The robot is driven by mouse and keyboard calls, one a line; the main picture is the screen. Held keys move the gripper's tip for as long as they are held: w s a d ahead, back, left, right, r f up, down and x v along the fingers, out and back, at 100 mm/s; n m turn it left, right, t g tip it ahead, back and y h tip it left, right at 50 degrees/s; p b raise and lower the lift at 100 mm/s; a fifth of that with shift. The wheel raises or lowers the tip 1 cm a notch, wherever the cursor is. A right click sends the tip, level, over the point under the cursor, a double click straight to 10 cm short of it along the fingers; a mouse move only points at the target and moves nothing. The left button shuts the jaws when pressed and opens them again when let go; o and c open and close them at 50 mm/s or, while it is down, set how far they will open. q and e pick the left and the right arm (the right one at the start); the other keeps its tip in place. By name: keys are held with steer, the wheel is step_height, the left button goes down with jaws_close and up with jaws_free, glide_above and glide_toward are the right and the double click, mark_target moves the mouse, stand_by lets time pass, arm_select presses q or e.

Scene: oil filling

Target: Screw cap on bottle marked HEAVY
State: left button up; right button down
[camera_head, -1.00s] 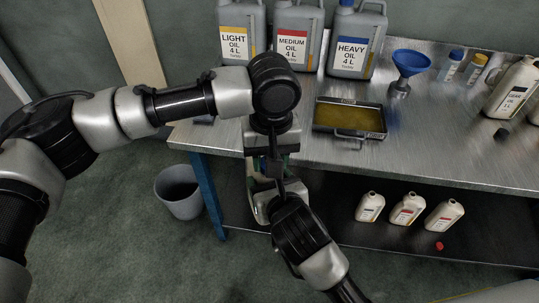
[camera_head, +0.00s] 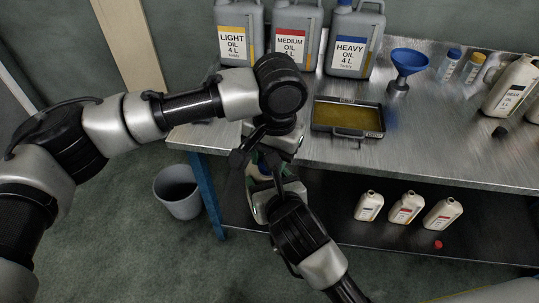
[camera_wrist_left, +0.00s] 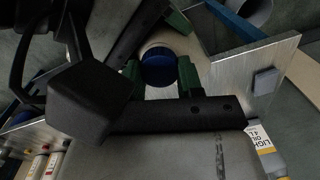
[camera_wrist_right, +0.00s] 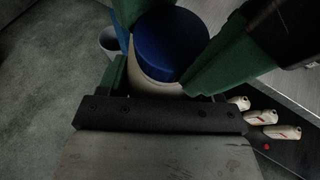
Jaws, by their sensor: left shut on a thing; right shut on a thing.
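A blue cap (camera_wrist_left: 158,66) sits between the green fingertips of my left gripper (camera_wrist_left: 160,76), which is shut on it. In the right wrist view the blue cap (camera_wrist_right: 170,43) is at the top of a cream bottle (camera_wrist_right: 150,82), which my right gripper (camera_wrist_right: 178,70) is shut on. The cap looks in line with the bottle; I cannot tell whether its thread is engaged. In the head view both grippers meet in front of the bench's left end, the left one above the right one (camera_head: 265,180). The held bottle's label is hidden.
On the steel bench (camera_head: 440,145) stand a large HEAVY oil jug (camera_head: 350,50), MEDIUM and LIGHT jugs, a blue funnel (camera_head: 409,62) and an oil tray (camera_head: 315,116). Several small bottles and a red cap (camera_head: 438,244) are on the lower shelf. A grey bin (camera_head: 180,195) stands left.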

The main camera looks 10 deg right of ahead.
arm_select(q)
steer(key=o, duration=1)
steer(key=shift+r, duration=0.15)
steer(key=shift+s+d+r, duration=0.1)
steer(key=shift+r, duration=1)
steer(key=shift+s+r, duration=0.1)
steer(key=shift+r, duration=0.95)
steer(key=shift+o, duration=0.8)
steer(key=shift+w+r, duration=0.1)
steer(key=shift+r, duration=0.25)
steer(key=r+n, duration=0.1)
steer(key=r, duration=0.1)
steer(key=r+n, duration=0.3)
steer(key=r, duration=0.2)
steer(key=shift+a+n+h, duration=0.25)
steer(key=shift+n+h, duration=0.05)
steer(key=shift+h, duration=0.1)
